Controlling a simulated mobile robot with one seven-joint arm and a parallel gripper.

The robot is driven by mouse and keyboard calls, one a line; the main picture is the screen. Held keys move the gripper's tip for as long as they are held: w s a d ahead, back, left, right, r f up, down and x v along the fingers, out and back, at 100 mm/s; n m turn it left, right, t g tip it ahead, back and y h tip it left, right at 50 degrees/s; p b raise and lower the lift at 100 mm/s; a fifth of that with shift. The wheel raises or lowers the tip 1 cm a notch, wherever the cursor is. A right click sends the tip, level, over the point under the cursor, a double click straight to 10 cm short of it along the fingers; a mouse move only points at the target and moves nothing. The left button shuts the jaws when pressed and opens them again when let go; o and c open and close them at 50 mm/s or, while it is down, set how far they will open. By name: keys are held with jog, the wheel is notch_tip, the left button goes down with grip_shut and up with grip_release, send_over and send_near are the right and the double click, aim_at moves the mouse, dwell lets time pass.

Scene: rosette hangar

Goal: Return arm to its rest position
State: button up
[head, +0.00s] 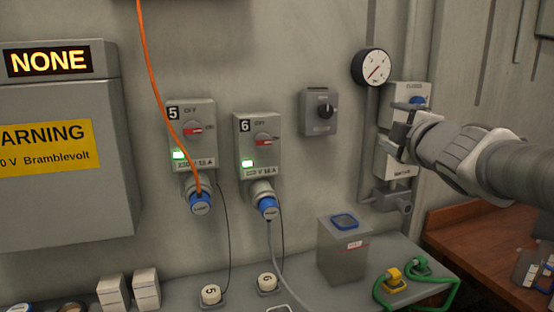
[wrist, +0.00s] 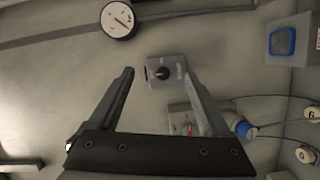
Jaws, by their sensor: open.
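My gripper (head: 393,131) is at the right in the head view, in front of the wall boxes below the round gauge. In the wrist view my gripper (wrist: 160,92) shows two dark fingers spread wide with nothing between them. Past the fingertips, the wall and a small grey box with a black knob (wrist: 163,72) are in view. My arm reaches in from the right edge of the head view. Whether the gripper touches the wall box behind it cannot be told.
Switch boxes 5 (head: 191,135) and 6 (head: 257,143) hang on the wall with blue plugs. An orange cable (head: 152,70) hangs in front. A gauge (head: 371,67) is above the gripper. A grey bin (head: 343,250) stands on the bench; a wooden desk (head: 480,235) is at right.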

jog(key=s+a+f+m+g+p, duration=0.1)
jog(key=s+f+m+g, duration=0.3)
jog(key=s, duration=0.4)
jog(key=s+a+f+m+g+p, duration=0.2)
jog(key=s+a+f+m+g, duration=0.2)
jog(key=s+f+m, duration=0.2)
jog(key=s+a+f+m+g+p, duration=0.1)
jog(key=s+a+f+m+g, duration=0.2)
jog(key=s+f, duration=0.5)
jog(key=s+m+g, duration=0.1)
jog(key=s+m, duration=0.1)
jog(key=s, duration=0.2)
jog(key=shift+a+f+m+p, duration=0.2)
jog(key=shift+a+m+p, duration=0.1)
jog(key=shift+p, duration=0.1)
